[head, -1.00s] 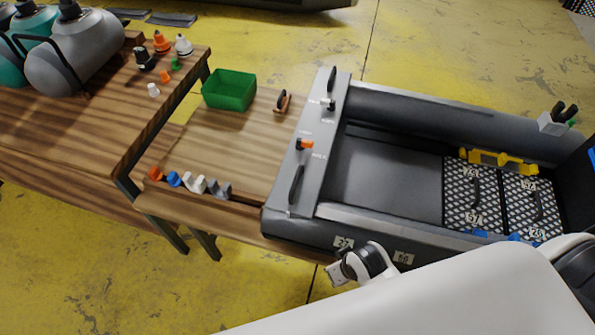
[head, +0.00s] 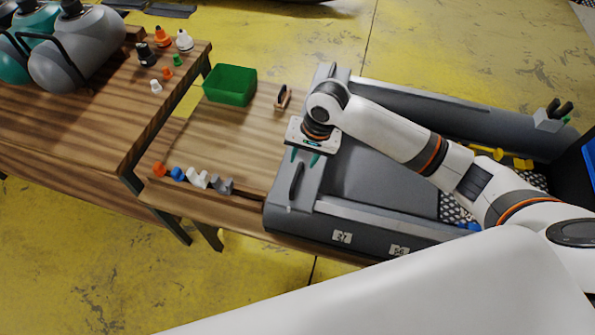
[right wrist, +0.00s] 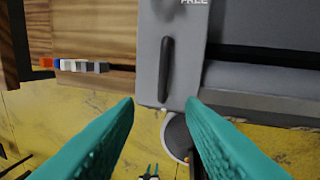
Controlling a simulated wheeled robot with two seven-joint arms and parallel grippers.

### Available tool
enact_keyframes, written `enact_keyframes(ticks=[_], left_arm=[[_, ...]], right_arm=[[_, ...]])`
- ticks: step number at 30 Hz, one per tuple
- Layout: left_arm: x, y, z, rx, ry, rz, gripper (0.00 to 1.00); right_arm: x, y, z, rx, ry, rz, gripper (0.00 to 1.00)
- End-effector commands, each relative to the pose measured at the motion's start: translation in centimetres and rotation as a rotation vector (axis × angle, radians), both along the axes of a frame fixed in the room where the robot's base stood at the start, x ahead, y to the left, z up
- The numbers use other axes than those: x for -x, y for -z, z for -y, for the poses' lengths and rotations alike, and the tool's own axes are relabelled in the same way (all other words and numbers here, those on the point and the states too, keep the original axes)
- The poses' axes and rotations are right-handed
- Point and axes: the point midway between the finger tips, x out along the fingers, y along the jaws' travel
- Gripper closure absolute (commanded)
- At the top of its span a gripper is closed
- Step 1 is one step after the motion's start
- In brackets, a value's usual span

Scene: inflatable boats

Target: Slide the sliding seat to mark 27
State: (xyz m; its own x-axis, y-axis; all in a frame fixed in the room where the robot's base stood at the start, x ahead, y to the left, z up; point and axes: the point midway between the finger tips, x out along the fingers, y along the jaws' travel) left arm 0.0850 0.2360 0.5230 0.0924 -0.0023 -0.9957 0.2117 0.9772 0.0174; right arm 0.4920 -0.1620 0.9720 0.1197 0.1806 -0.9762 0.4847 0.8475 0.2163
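The sliding seat (head: 305,190) is a grey board lying across the end of the dark inflatable boat (head: 375,195), with a black handle (head: 296,181) near its front end. The seat and handle also show in the right wrist view (right wrist: 167,65). A plate marked 27 (head: 342,237) is on the boat's near side, right of the seat. My right gripper (head: 304,157) is over the seat, pointing down. Its teal fingers (right wrist: 161,102) are apart and empty, with the handle beyond and between them.
A wooden table (head: 225,145) holds a green bin (head: 229,85), a small wood-and-black block (head: 282,97) and several coloured pieces along its front edge. A second plate (head: 399,250) is farther right.

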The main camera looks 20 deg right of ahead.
Motion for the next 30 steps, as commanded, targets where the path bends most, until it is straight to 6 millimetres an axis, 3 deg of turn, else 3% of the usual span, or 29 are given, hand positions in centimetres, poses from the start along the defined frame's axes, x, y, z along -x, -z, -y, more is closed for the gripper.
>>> enact_keyframes(ticks=[3, 7, 21, 30], left_arm=[[0.0, -0.1, 0.0, 0.000, 0.000, 0.000, 0.64], [0.0, -0.2, 0.0, 0.000, 0.000, -0.001, 0.64], [0.1, -0.9, 0.0, -0.001, 0.001, -0.002, 0.64], [0.1, -1.0, 0.0, 0.000, 0.002, -0.002, 0.64]], right_arm=[[-0.7, -0.9, 0.9, 0.011, 0.057, -0.021, 0.64], [-0.9, -0.3, 0.9, 0.012, 0.074, -0.031, 0.64], [-1.7, 8.3, -0.6, 0.012, 0.070, -0.028, 0.64], [-2.0, 10.6, -1.0, 0.011, 0.069, -0.025, 0.64]])
